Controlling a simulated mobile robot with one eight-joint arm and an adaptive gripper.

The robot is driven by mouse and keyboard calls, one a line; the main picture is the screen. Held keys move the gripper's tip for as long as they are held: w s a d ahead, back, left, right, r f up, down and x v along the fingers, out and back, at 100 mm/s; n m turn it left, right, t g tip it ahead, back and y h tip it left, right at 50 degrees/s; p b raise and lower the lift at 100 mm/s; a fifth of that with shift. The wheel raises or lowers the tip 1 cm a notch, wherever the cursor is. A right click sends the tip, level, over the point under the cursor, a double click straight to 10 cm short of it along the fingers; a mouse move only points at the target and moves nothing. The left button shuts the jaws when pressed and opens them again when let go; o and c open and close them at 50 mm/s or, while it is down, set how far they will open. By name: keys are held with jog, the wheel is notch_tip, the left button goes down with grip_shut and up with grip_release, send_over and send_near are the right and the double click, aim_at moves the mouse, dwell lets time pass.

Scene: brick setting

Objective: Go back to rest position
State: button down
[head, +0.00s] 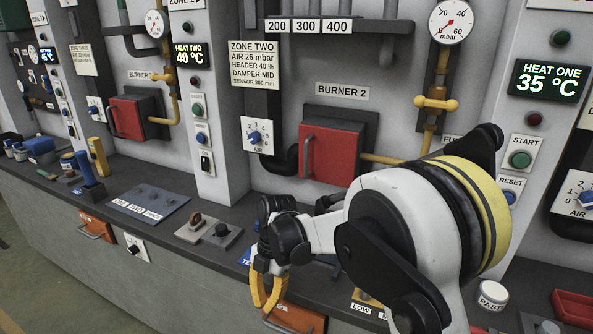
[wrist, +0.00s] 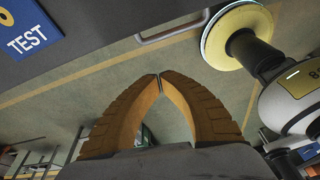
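My gripper (head: 267,306) hangs at the end of my arm near the front edge of the dark counter (head: 160,178), in the lower middle of the head view. Its orange fingers point down. In the wrist view the fingertips of my gripper (wrist: 160,76) meet, with nothing seen between them. The floor (wrist: 215,90) shows beyond them. My white and yellow arm covers part of the counter and the wall panel at the right of the head view.
A red burner box (head: 330,155) and gauges are on the wall behind. A drawer handle (wrist: 185,30) and blue TEST plate (wrist: 27,38) lie close by. A PASTE jar (head: 492,295) stands right.

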jog(key=s+d+r+m+t, duration=0.4)
jog(key=d+r+m+t, duration=0.1)
jog(key=d+r+m, duration=0.95)
jog(key=s+d+r+m+t+h, duration=0.1)
jog(key=s+d+m+t, duration=0.3)
jog(key=s+d+m, duration=0.7)
jog(key=d+m, duration=0.2)
jog(key=m, duration=0.2)
jog(key=shift+s+d+r+t+h, duration=0.3)
jog(key=shift+s+r+t, duration=0.05)
jog(key=shift+t, duration=0.05)
